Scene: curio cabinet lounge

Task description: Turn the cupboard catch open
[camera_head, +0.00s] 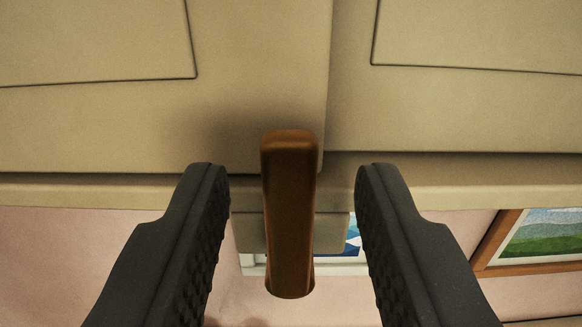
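The cupboard catch (289,215) is a brown, copper-toned bar standing lengthwise in the middle of the view. Its upper end overlaps the cream cupboard doors (240,120) near the seam between them, and its lower end hangs past their bottom edge. My gripper (292,185) is open, with one dark ribbed finger on each side of the catch. A gap shows between the catch and each finger, so neither appears to touch it. How the catch is mounted is hidden.
A cream ledge (120,192) runs along the bottom of the doors. Below it is a pinkish wall (80,260) with a wood-framed landscape picture (545,235) at the right. Another picture (352,245) is partly hidden behind the catch and a finger.

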